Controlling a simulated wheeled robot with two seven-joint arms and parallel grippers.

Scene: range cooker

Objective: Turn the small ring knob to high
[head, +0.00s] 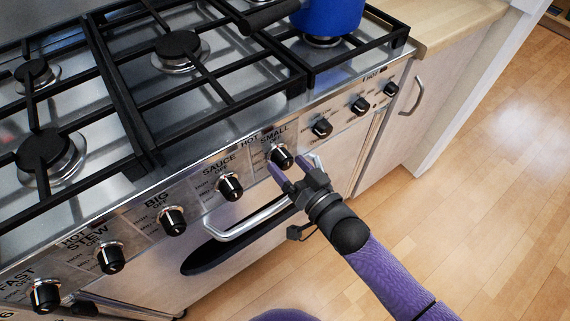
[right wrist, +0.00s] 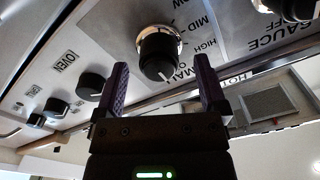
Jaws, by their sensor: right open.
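The small ring knob (head: 281,156) is black with a metal collar, under the "SMALL" label on the cooker's front panel. In the right wrist view the knob (right wrist: 158,55) shows a pale mark on its lower edge, towards the partly hidden "SMALL" lettering. "MID" and "HIGH" are printed beside it. My right gripper (head: 287,170) is open just in front of this knob. In the right wrist view the open fingers (right wrist: 163,85) are on either side of the knob's line, with a gap on each side and no contact that I can see. My left gripper is out of view.
The sauce knob (head: 230,187) is close on the left and another knob (head: 322,128) is on the right. A metal oven handle (head: 250,222) runs below the panel. Open wooden floor lies at right.

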